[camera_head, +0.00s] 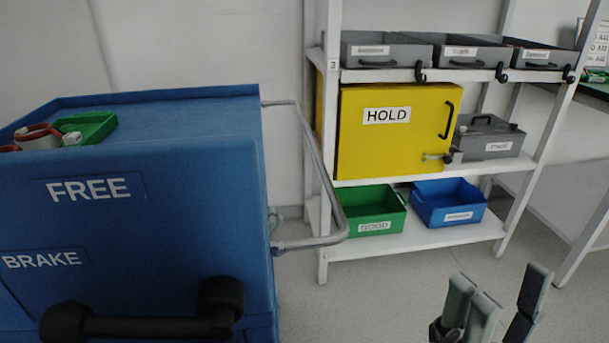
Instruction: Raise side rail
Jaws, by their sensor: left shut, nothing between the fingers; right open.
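A grey metal tube rail (327,180) juts from the right side of a big blue cabinet (200,205). It forms a loop, its lower end meeting the cabinet near the front corner. I cannot tell whether it is the side rail.
A black lever or handle (150,325) sits low on the cabinet, below FREE and BRAKE labels. A green tray (92,124) is on top. Behind stands a white shelf (420,240) with a yellow HOLD box (385,145) and bins. Floor between rail and grippers is clear.

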